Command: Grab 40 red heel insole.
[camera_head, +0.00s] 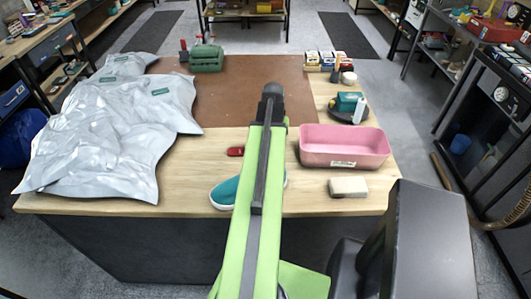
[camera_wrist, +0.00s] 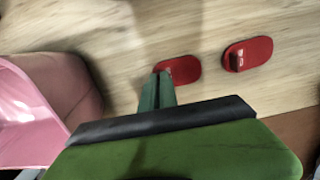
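Two red heel insoles lie flat on the wooden table in the wrist view. One insole (camera_wrist: 182,69) is at the tips of my gripper (camera_wrist: 160,84), with its near end partly covered by the fingers. The other insole (camera_wrist: 250,52) lies apart to the right, with a small raised red tab bearing a pale mark too blurred to read. The green fingers look close together, but whether they grip the tab of the first insole is unclear. In the head view one red insole (camera_head: 235,151) shows left of my arm; the arm hides the other insole and my fingertips.
A pink bin (camera_head: 343,161) stands close right of my arm, also at left in the wrist view (camera_wrist: 28,110). A teal-lined shoe part (camera_head: 224,192) and beige block (camera_head: 348,187) sit near the front edge. Silver bags (camera_head: 100,150) cover the left; the brown mat (camera_head: 215,95) is mostly clear.

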